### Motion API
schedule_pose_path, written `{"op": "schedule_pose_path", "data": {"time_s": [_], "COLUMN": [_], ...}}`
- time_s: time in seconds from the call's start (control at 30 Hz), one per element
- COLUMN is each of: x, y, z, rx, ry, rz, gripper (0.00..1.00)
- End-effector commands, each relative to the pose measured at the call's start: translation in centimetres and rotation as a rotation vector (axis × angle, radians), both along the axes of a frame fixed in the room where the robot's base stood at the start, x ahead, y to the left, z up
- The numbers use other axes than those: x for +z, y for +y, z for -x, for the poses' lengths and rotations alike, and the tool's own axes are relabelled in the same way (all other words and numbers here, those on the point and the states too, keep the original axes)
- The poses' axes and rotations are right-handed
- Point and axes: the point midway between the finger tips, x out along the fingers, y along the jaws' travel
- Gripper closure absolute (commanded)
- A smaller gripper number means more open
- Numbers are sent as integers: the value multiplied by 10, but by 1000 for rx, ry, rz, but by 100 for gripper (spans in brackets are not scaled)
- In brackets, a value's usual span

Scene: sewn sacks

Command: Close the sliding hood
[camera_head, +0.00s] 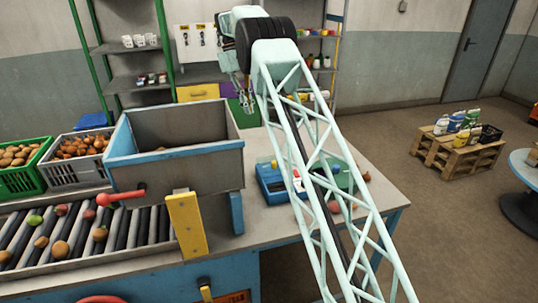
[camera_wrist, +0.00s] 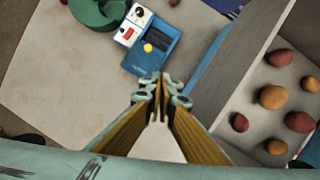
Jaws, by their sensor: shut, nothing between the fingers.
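A grey box with a blue rim (camera_head: 175,178) stands over the end of the roller conveyor, open at the top. It is the likeliest part of the hood, but I cannot tell for sure. A red-knobbed handle (camera_head: 120,195) sticks out at its front left. In the wrist view, a grey box wall (camera_wrist: 240,60) and several brown round potatoes or fruits beyond it are at the right. My gripper (camera_head: 247,103) is above and behind the box's right end. In the wrist view my gripper (camera_wrist: 160,88) is shut and empty, its fingertips together, left of the wall.
A blue device with a yellow button (camera_head: 270,182) sits on the table right of the box; it also shows in the wrist view (camera_wrist: 150,55). A yellow upright plate (camera_head: 186,226) stands in front. Crates of produce (camera_head: 80,146) are at the left.

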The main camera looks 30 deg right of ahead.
Motion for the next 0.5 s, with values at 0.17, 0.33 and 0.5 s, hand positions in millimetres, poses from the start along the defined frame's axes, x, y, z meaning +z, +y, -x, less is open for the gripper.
{"op": "schedule_pose_path", "data": {"time_s": [0.17,0.33,0.5], "x": [-25,-49,-74], "y": [-9,-18,-25], "z": [-10,-17,-22], "rx": [4,9,13], "ry": [24,47,69], "rz": [-1,-3,-5], "gripper": [100,100,100]}}
